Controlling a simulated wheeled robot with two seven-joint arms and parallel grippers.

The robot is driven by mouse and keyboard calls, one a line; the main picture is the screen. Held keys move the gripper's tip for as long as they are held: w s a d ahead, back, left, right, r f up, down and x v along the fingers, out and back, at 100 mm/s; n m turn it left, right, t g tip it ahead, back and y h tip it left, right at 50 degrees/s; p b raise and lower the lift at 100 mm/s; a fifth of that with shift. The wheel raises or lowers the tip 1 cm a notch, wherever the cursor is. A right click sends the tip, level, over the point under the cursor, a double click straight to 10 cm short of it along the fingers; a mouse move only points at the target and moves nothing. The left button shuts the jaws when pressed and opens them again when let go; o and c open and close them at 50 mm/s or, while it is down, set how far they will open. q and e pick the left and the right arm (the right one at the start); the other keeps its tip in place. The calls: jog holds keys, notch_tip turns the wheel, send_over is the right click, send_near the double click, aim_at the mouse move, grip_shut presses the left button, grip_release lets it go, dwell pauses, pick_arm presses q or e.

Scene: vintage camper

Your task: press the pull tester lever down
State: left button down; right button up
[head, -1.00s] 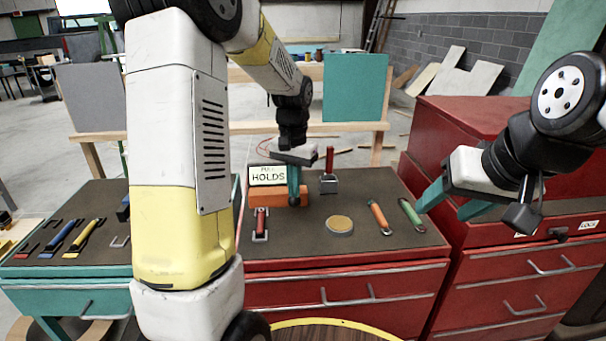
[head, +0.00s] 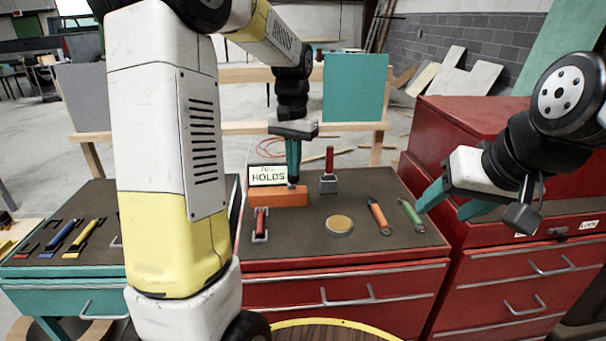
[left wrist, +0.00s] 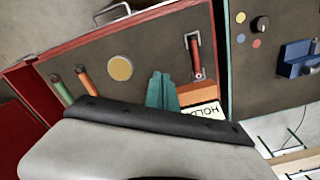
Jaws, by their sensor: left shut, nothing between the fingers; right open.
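The pull tester appears to be the orange block (head: 278,197) with a sign (head: 267,175) reading "HOLDS" on the red cabinet's dark top. A red handle in a grey bracket (head: 261,224) lies in front of it; it also shows in the left wrist view (left wrist: 195,57). Another red handle (head: 329,159) stands upright on a grey block behind right. I cannot tell which is the lever. My left gripper (head: 292,183) is shut and empty, pointing down at the orange block's right end; contact is unclear. My right gripper (head: 442,208) is open and empty at the right.
A round tan-topped disc (head: 340,224), an orange handle (head: 378,217) and a green handle (head: 411,215) lie on the dark top. A taller red cabinet (head: 480,175) stands at the right. A teal bench (head: 60,268) with tools is at the left.

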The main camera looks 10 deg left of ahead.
pick_arm(q)
jog(key=shift+r, duration=2.45)
jog(key=s+d+r+n+t+h, duration=0.1)
jog(key=s+t, duration=0.5)
jog(key=s, duration=1.5)
jog(key=shift+s+d+r+n+h, duration=0.2)
jog(key=shift+r+n+h, duration=0.15)
jog(key=shift+n+h, duration=0.25)
